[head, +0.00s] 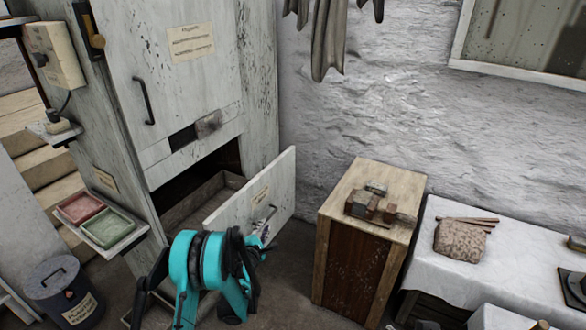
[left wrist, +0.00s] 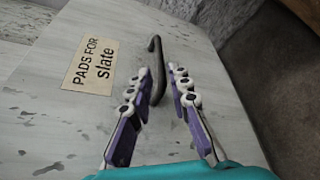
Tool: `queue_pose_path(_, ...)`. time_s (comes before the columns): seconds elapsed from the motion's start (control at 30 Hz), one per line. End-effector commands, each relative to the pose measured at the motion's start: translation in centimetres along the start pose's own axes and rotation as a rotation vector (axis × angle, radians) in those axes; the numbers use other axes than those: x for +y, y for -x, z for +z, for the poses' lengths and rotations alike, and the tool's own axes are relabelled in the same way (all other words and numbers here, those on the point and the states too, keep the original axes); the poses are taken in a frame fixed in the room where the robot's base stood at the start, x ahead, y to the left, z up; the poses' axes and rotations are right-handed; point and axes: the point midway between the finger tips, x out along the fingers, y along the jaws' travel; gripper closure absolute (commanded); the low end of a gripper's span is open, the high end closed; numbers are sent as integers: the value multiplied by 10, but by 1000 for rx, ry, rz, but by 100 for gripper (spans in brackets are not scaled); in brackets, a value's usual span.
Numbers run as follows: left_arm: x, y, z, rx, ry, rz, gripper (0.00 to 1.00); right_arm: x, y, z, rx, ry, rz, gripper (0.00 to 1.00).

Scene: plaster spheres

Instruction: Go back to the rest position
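My left gripper (head: 262,236) is in front of the open drawer (head: 268,186) of the tall grey cabinet, close to the drawer's handle (head: 266,215). In the left wrist view its two purple fingers (left wrist: 163,78) are apart. The dark bar handle (left wrist: 154,48) shows just beyond and partly between the fingertips; I cannot tell whether they touch it. The drawer front carries a label (left wrist: 91,62) reading "PADS FOR slate". My right gripper is not in view.
A wooden stand (head: 345,255) with small blocks is right of the drawer. Farther right is a white-covered table (head: 500,265) with a speckled bundle (head: 462,240). Left are a shelf with red (head: 80,208) and green trays (head: 108,228) and a dark bin (head: 62,292).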

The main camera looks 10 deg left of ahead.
Motion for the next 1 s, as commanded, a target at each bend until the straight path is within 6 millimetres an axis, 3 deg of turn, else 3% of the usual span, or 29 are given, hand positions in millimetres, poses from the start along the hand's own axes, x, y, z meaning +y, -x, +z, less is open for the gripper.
queue_pose_path(0.17, 9, 4, 11, 0, -56, -20, 81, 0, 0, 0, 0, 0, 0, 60)
queue_pose_path(0.27, 24, 14, 31, -2, -162, -58, 81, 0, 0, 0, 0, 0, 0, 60)
queue_pose_path(0.47, 58, 61, 82, -20, -502, -182, 81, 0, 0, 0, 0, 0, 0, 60)
queue_pose_path(0.7, 79, 144, 123, -71, -915, -333, 81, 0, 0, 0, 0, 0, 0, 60)
queue_pose_path(1.0, 74, 271, 137, -182, -1416, -523, 81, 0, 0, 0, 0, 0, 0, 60)
